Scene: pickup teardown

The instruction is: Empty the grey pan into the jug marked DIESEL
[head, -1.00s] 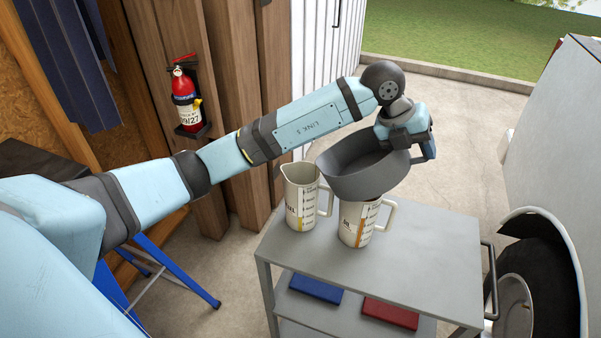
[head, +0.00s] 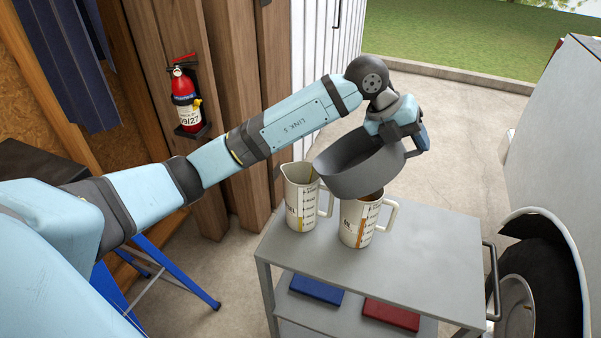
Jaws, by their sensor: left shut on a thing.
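The grey pan (head: 355,182) hangs above the trolley, tilted with its left side low. Its left edge is over the right rim of the left jug (head: 299,205), which has a yellow stripe. A thin yellowish line shows at that jug's mouth; I cannot tell if it is liquid. The right jug (head: 350,228), with an orange stripe, stands below the pan and shows something brown inside. Its top is partly hidden by the pan. The jugs' lettering is too small to read surely. My left gripper (head: 408,136) is shut on the pan's handle side. My right gripper is not in view.
The grey trolley (head: 430,255) has free top to the right and front of the jugs. A blue item (head: 316,290) and a red item (head: 391,314) lie on its lower shelf. A wheel (head: 535,265) and white vehicle side stand at right. A fire extinguisher (head: 185,100) hangs behind.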

